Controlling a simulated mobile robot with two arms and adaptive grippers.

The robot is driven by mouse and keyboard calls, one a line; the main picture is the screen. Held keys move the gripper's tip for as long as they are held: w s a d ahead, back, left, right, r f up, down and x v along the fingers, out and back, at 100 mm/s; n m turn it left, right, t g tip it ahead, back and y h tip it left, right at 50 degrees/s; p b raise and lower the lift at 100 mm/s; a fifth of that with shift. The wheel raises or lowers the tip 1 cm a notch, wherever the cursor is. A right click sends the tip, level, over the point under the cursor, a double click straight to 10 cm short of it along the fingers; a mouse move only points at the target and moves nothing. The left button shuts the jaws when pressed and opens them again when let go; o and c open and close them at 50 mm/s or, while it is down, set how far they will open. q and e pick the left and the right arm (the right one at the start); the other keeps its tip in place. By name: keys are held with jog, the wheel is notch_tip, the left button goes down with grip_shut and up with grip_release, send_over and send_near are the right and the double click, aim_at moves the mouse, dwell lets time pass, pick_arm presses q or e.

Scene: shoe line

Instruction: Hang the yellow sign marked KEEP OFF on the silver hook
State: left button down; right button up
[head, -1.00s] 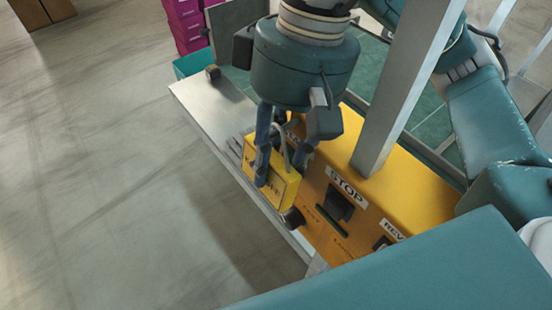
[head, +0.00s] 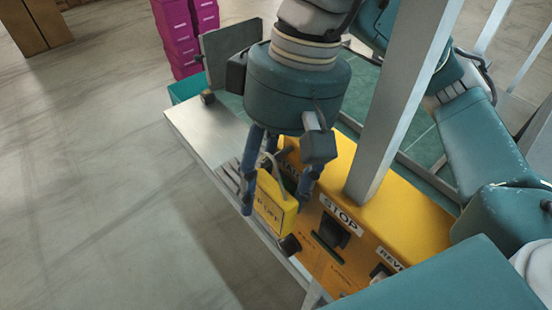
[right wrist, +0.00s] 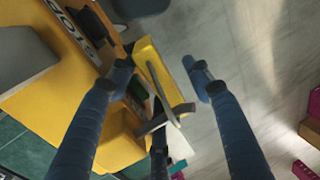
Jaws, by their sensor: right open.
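The yellow sign (head: 271,213) stands in front of the yellow control box, with "OFF" readable on its face. Its grey wire loop (head: 270,163) rises from the top. In the right wrist view the sign (right wrist: 150,66) shows from above, and its loop meets a grey metal bar, apparently the silver hook (right wrist: 183,110). The loop seems to be over the bar, but the contact is not clear. My right gripper (head: 275,200) is open, with one finger on each side of the sign; it also shows in the right wrist view (right wrist: 157,68). My left gripper is out of view.
The yellow control box (head: 408,215) carries STOP and REV labels and a black switch. A grey upright post (head: 405,90) stands close to my right gripper. A metal ledge (head: 205,125) runs at the left, with open floor beyond. Magenta boxes (head: 183,30) are stacked behind.

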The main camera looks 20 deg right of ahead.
jog(key=v, duration=1.1)
jog(key=shift+r, duration=0.25)
